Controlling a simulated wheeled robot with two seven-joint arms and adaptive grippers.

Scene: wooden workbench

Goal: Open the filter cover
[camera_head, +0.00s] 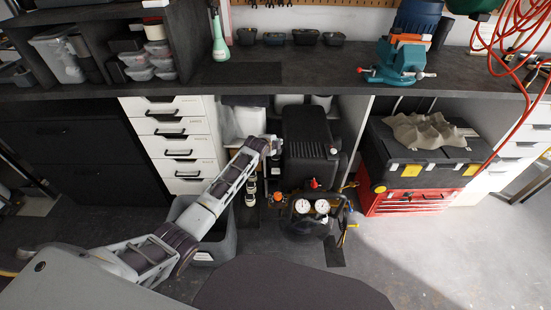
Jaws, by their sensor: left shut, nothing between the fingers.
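A black air compressor (309,150) with a ribbed housing stands in the open bay under the workbench. Two round white gauges (311,207), a red knob and orange and yellow fittings are at its front. I cannot make out which part is the filter cover at this size. My left arm comes in from the lower left. Its gripper (272,146) is small in the picture, at the left side of the black housing, shut and empty. I cannot tell whether it touches the housing. My right gripper is not in view.
A grey bin (217,245) stands on the floor beneath my left arm. White drawers (176,143) are left of the bay. A red toolbox (408,202) under a black case (415,158) is at the right. A blue vise (402,59) sits on the bench. The floor at lower right is clear.

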